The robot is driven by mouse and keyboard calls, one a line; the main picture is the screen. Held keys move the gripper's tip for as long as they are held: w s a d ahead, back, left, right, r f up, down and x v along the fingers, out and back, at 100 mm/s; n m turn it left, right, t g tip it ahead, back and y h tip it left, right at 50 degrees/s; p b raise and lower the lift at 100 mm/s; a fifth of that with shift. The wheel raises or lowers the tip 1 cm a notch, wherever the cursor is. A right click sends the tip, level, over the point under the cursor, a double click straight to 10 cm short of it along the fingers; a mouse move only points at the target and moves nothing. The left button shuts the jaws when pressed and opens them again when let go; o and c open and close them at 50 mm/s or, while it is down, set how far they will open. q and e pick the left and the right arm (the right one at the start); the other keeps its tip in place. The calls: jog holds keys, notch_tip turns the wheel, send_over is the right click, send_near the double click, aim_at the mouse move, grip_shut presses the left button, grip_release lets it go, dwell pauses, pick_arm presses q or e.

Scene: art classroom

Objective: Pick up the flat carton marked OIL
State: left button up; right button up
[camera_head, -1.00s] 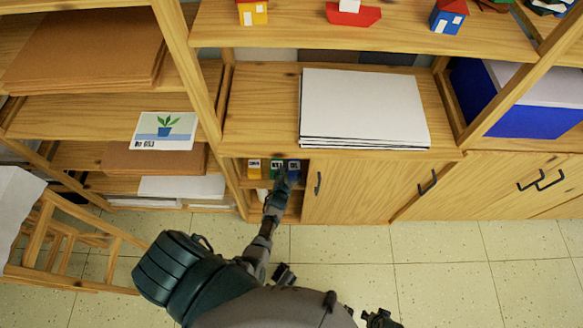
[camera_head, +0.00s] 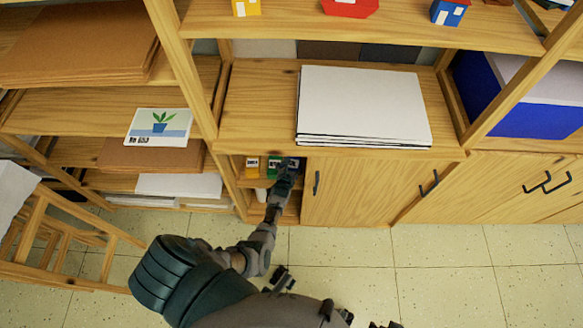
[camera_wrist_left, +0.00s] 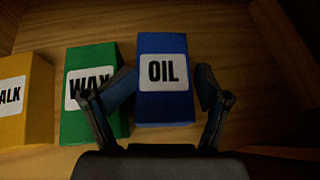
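The blue carton marked OIL (camera_wrist_left: 163,80) stands on a wooden shelf in the left wrist view, to the right of the green WAX carton (camera_wrist_left: 92,92). A yellow carton (camera_wrist_left: 24,100) with part of a label reading "ALK" is at the left edge. My left gripper (camera_wrist_left: 160,92) is open, with one finger on each side of the OIL carton's lower part. The left finger overlaps the WAX carton in the picture. In the head view my left gripper (camera_head: 288,168) reaches into the open cabinet compartment and hides the OIL carton. My right gripper is not clearly seen.
The yellow carton (camera_head: 252,166) and green carton (camera_head: 273,165) show in the compartment. A closed cabinet door (camera_head: 350,190) is just right of the opening. White sheets (camera_head: 362,105) lie on the cabinet top. A wooden rack (camera_head: 60,235) stands at left on the tiled floor.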

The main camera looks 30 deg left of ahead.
aim_at(292, 168)
pick_arm(q)
jog(key=shift+s+d+f, duration=0.45)
jog(key=shift+d+f, duration=0.2)
jog(key=shift+d, duration=0.2)
jog(key=c, duration=0.3)
jog(key=shift+d+r, duration=0.2)
jog(key=shift+d, duration=0.15)
jog(key=shift+c, duration=0.4)
jog(key=shift+a, duration=0.8)
notch_tip(292, 168, up, 2)
jog(key=shift+w+d+p, duration=0.15)
jog(key=shift+p, duration=0.55)
grip_shut()
notch_tip(292, 168, up, 8)
jog(key=p, duration=0.3)
jog(key=shift+w+f, duration=0.15)
jog(key=shift+f, duration=0.05)
jog(key=shift+r+p, duration=0.25)
jog(key=shift+p, duration=0.1)
pick_arm(e)
jog(key=s+x, duration=0.3)
jog(key=x, duration=1.1)
jog(key=shift+w+f, duration=0.2)
jog(key=shift+f, duration=0.15)
jog(key=shift+d, duration=0.1)
pick_arm(q)
jog(key=o, duration=0.9)
grip_release()
